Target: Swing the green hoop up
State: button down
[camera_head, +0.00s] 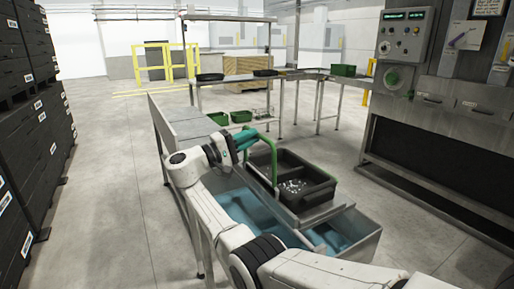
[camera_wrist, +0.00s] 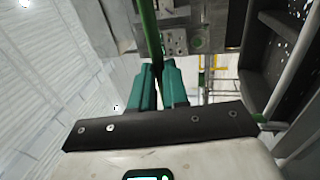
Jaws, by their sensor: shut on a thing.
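The green hoop (camera_head: 274,162) stands as an arch at the left side of a black crate (camera_head: 318,188) in the head view. In the wrist view the hoop (camera_wrist: 149,32) runs as a green bar from the top edge down to my fingertips. My gripper (camera_head: 253,138) has teal fingers and reaches the hoop's upper left part from the left. In the wrist view my gripper (camera_wrist: 158,66) is shut on the bar, with the fingers close together. The fingers hide the part of the hoop between them.
The crate stands over a metal trough of blue water (camera_head: 240,208). A grey machine with a control panel (camera_head: 404,32) stands at the right. Stacked black crates (camera_head: 28,110) line the left.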

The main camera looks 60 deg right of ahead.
jog(key=shift+w+a+f+g+h+b, duration=0.4)
jog(key=shift+w+a+g+h+b, duration=0.15)
jog(key=shift+a+h+b, duration=0.35)
jog(key=shift+d, duration=0.15)
jog(key=c, duration=1.4)
grip_release()
jog(key=shift+w, duration=0.15)
jog(key=shift+o, duration=1.4)
jog(key=b+v, duration=0.3)
jog(key=v, duration=0.7)
jog(key=shift+w+a, duration=0.2)
jog(key=shift+a, duration=0.2)
